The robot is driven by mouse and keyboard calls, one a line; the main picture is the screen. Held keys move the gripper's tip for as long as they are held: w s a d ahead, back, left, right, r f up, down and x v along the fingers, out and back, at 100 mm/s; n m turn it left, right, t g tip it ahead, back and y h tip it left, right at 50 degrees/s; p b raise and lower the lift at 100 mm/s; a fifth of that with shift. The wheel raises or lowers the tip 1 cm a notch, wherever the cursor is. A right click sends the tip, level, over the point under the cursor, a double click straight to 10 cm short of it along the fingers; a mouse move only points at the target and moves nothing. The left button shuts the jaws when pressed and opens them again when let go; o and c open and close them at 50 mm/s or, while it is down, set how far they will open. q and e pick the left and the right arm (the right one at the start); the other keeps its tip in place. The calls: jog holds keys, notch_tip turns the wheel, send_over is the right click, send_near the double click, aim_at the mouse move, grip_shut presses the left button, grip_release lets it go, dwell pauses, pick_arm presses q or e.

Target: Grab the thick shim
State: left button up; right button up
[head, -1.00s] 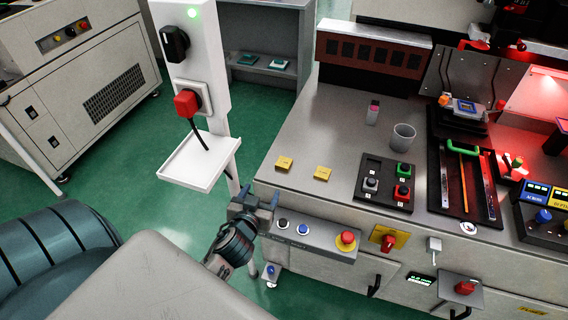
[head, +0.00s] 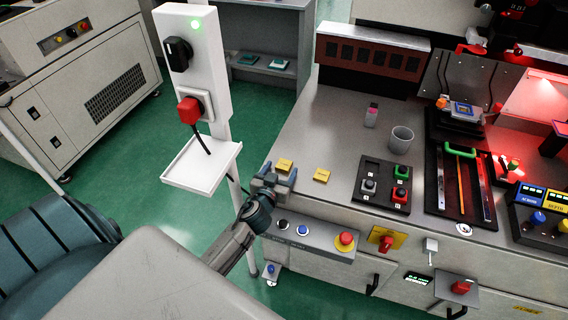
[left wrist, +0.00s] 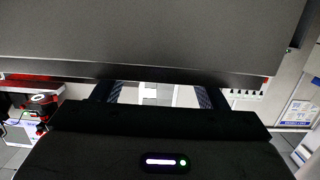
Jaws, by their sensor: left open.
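Two small yellow blocks lie on the grey bench top near its front left edge in the head view: a left one (head: 285,165) and a right one (head: 322,175). I cannot tell from their faces which is the thick shim. My left gripper (head: 279,178) is at the bench's front left edge, just in front of the left yellow block, which stands partly behind it. In the left wrist view the two fingers (left wrist: 160,96) are apart with nothing seen between them. No yellow block shows there. My right gripper is not in view.
A button panel (head: 315,238) with a red knob juts from the bench front. A black button block (head: 384,185), a grey cup (head: 401,139) and a small pink-capped bottle (head: 371,115) stand on the bench. A white tray on a post (head: 200,165) is left of the gripper.

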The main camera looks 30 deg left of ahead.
pick_arm(q)
jog(key=shift+w+a, duration=0.15)
jog(key=shift+w, duration=0.55)
jog(key=c, duration=1.2)
jog(key=shift+c, duration=0.2)
